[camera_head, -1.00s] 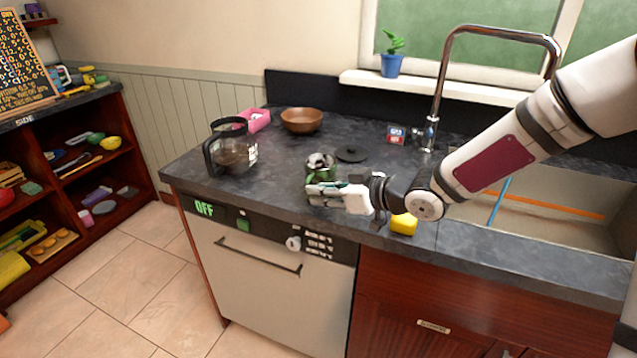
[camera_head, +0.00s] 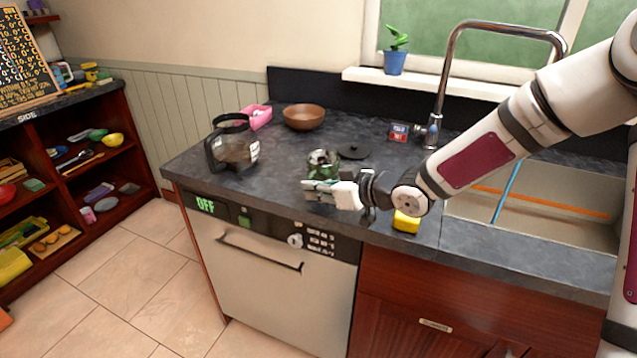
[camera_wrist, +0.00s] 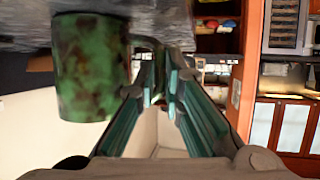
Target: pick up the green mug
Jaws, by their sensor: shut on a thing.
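The green mug (camera_head: 322,160), mottled with dark patches, is near the counter's front edge in the head view, partly hidden behind my gripper (camera_head: 308,190). In the wrist view the mug (camera_wrist: 92,68) fills the upper left, with its body to the left of the fingers. Its handle (camera_wrist: 146,42) reaches toward the fingertips of my gripper (camera_wrist: 160,82). The fingers are shut on the mug at its handle side; the exact contact is hard to see. I cannot tell whether the mug's base touches the counter.
A glass coffee pot (camera_head: 234,146) stands to the left on the counter (camera_head: 280,175). A yellow block (camera_head: 406,222) is near the front edge. The sink (camera_head: 560,200) and tap (camera_head: 436,110) are right.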

